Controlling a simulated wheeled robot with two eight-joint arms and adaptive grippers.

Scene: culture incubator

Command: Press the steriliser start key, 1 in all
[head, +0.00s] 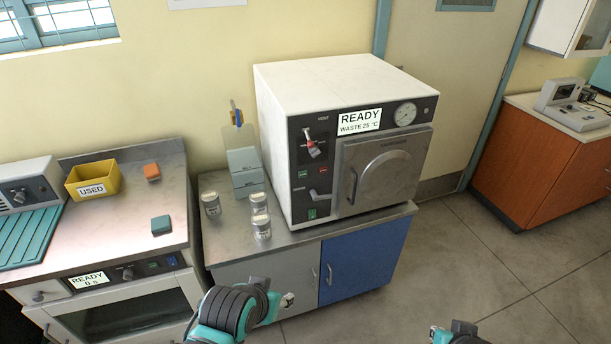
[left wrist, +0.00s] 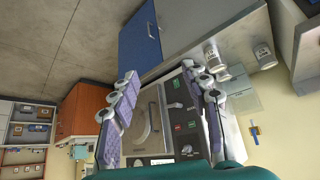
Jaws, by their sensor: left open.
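The steriliser (head: 335,85) is a white box with a dark front panel, a round gauge and a closed grey door (head: 385,170). Its display (head: 359,122) reads READY, WASTE 25 °C. A green key (head: 312,213) sits low on the panel, left of the door. My left gripper (head: 286,300) is in front of the cabinet, below the steriliser. In the left wrist view my left gripper (left wrist: 160,75) is open and empty, facing the steriliser door (left wrist: 150,115). Only part of my right arm shows at the bottom edge.
A bench at left holds a yellow USED bin (head: 92,180) and orange and teal blocks. The floor at right is clear.

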